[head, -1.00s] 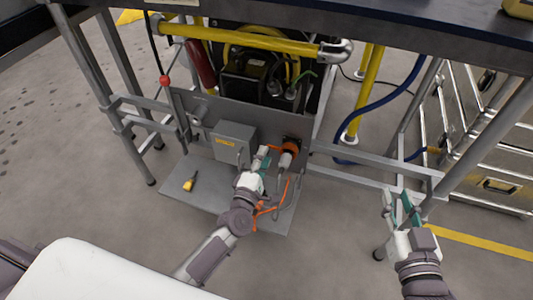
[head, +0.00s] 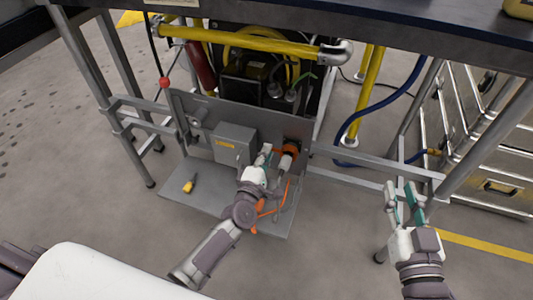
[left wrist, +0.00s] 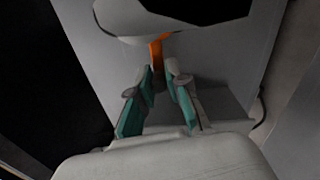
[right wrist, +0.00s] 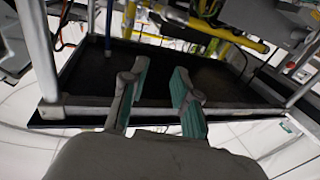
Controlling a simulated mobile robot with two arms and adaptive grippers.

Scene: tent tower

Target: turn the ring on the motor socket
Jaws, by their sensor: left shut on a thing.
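The motor socket (head: 292,140) sits on the grey upright panel, right of a grey box. An orange ring (head: 287,152) shows at its front, with a grey plug body and cable below it. My left gripper (head: 267,153) is beside the ring, on its left. In the left wrist view, its fingertips (left wrist: 159,72) are close together at a narrow orange piece (left wrist: 157,52), under a pale rounded body. The fingers hide part of the contact, and the ring's turn angle cannot be read. My right gripper (head: 404,192) is open and empty, also in the right wrist view (right wrist: 160,78).
The grey box (head: 235,143) is close to the left gripper. An orange cord (head: 275,208) and a yellow-handled tool (head: 189,185) lie on the grey base plate (head: 215,208). A yellow pipe (head: 240,37) crosses above. Frame rails (head: 350,175) stand near the right gripper.

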